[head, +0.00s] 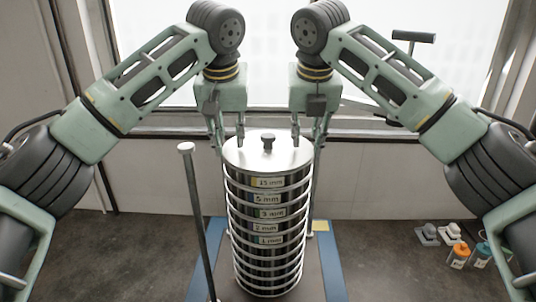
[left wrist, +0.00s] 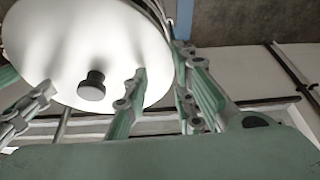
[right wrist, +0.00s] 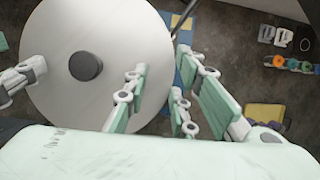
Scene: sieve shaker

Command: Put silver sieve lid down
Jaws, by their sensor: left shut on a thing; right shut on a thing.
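The silver sieve lid (head: 250,155) is a round, flat disc with a black knob (head: 267,141) in its middle. It lies level at the top of the sieve stack (head: 267,240); I cannot tell whether a small gap is left under it. My left gripper (head: 231,147) is shut on the lid's left edge and my right gripper (head: 306,147) on its right edge. The lid also shows in the left wrist view (left wrist: 100,45) and the right wrist view (right wrist: 75,100), with fingers at its rim. The sieves carry mm labels; the lid's far underside is hidden.
A thin metal rod (head: 200,225) with a round top stands left of the stack, and another rod (head: 316,185) stands to its right. The stack stands within a blue-edged base (head: 333,265). Several small bottles (head: 459,255) and grey pieces (head: 427,234) are at the right.

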